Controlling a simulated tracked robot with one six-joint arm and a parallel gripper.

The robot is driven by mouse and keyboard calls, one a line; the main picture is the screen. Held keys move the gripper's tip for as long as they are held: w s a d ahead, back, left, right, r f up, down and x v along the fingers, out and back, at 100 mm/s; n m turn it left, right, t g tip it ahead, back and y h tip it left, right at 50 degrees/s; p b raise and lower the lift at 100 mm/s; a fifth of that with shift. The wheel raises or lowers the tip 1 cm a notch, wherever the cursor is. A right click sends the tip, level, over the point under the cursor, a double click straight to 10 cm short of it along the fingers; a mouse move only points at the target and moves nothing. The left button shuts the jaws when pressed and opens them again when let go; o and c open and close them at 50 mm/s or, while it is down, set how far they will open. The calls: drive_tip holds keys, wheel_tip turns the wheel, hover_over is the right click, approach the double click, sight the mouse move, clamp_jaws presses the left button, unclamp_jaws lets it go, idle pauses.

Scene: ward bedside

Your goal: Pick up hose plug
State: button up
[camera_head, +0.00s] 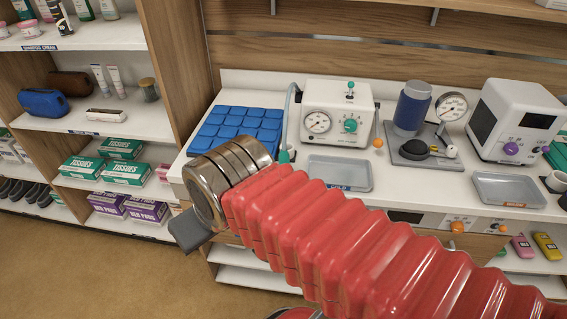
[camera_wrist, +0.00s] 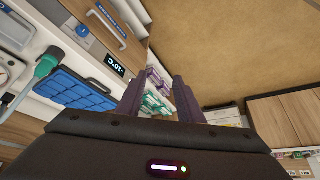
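The hose plug (camera_head: 284,156) is a small teal cone at the end of a pale hose. It sits at the blue pad's right edge, beside the white console, partly behind my red arm in the head view. In the wrist view the teal plug (camera_wrist: 46,64) shows at the left, next to the blue pad. My gripper (camera_wrist: 158,84) has its two dark fingers apart with nothing between them. It points away from the plug, toward shelves and floor. In the head view only a dark part of it shows, left of the counter front.
The blue pad (camera_head: 235,130), white console (camera_head: 336,113), steel tray (camera_head: 340,175) and a dial gauge stand (camera_head: 413,150) crowd the white counter. Shelves with tissue boxes (camera_head: 120,149) stand at the left. The brown floor (camera_head: 80,270) in front is clear.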

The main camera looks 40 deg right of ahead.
drive_tip(key=o, duration=0.3)
drive_tip(key=shift+d+f+m, duration=0.1)
drive_tip(key=shift+f+m, duration=0.05)
drive_tip(key=shift+m, duration=0.15)
drive_tip(key=m+t+y, duration=0.2)
drive_tip(key=m+t, duration=0.6)
drive_tip(key=m, duration=2.5)
approach(288, 157)
drive_tip(key=w, duration=0.2)
drive_tip(key=shift+s+d+f, duration=0.2)
drive_tip(key=shift+d+f, duration=0.05)
drive_tip(key=shift+f, duration=0.2)
drive_tip(key=shift+w+a, duration=0.1)
drive_tip(key=shift+w, duration=0.05)
drive_tip(key=shift+x, duration=4.2)
drive_tip(key=shift+a+f, duration=0.1)
drive_tip(key=shift+f, duration=0.05)
